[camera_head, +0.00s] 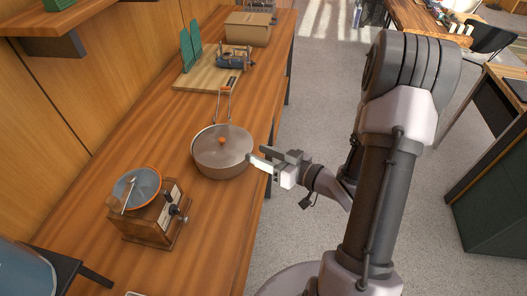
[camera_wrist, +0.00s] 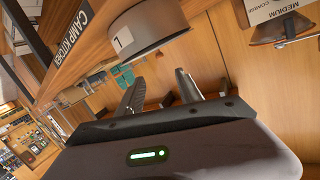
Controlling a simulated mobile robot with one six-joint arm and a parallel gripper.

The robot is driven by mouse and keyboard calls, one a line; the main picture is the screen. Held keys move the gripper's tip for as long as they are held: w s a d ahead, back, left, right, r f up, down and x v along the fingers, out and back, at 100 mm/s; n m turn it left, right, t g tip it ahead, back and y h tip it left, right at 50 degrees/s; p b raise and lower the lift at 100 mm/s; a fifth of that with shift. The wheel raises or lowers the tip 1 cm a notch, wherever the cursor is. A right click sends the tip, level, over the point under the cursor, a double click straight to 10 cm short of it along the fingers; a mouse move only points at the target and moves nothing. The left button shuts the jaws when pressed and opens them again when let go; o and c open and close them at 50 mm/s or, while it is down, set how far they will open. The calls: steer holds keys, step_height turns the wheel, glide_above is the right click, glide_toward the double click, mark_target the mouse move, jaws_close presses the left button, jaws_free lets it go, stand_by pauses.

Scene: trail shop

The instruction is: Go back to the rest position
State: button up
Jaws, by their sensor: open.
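My gripper (camera_head: 268,160) is at the right edge of the wooden counter, just right of a lidded grey pot. In the wrist view my gripper (camera_wrist: 160,85) has its two fingers apart, with nothing visible between them. The lidded pot (camera_head: 222,158) stands on the counter with an orange knob on its lid. In the wrist view a round grey-brown vessel (camera_wrist: 146,30) with a label "1" lies just beyond the fingertips. I cannot tell whether the fingers touch the pot.
A coffee grinder (camera_head: 150,212) with a blue bowl stands nearer on the counter (camera_head: 215,225). Beyond the pot are a wooden board (camera_head: 195,82) with a small stove (camera_head: 234,58), and a cardboard box (camera_head: 248,28). Grey floor (camera_head: 315,120) lies open right of the counter.

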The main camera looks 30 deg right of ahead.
steer(key=w+d+r+m+g+h, duration=0.1)
steer(key=w+d+r+h, duration=0.25)
steer(key=d+h, duration=0.2)
steer(key=s+a+r+m+g+h, duration=0.1)
steer(key=s+r+m+g+h, duration=0.3)
steer(key=r, duration=0.3)
steer(key=s+a+r+m+g+y+b, duration=0.1)
steer(key=s+a+r+m+g+y, duration=0.1)
steer(key=s+a, duration=1.4)
steer(key=s+r+g+y, duration=0.1)
steer(key=s+y, duration=0.1)
steer(key=shift+s+a+r, duration=0.15)
steer(key=shift+s+r, duration=0.2)
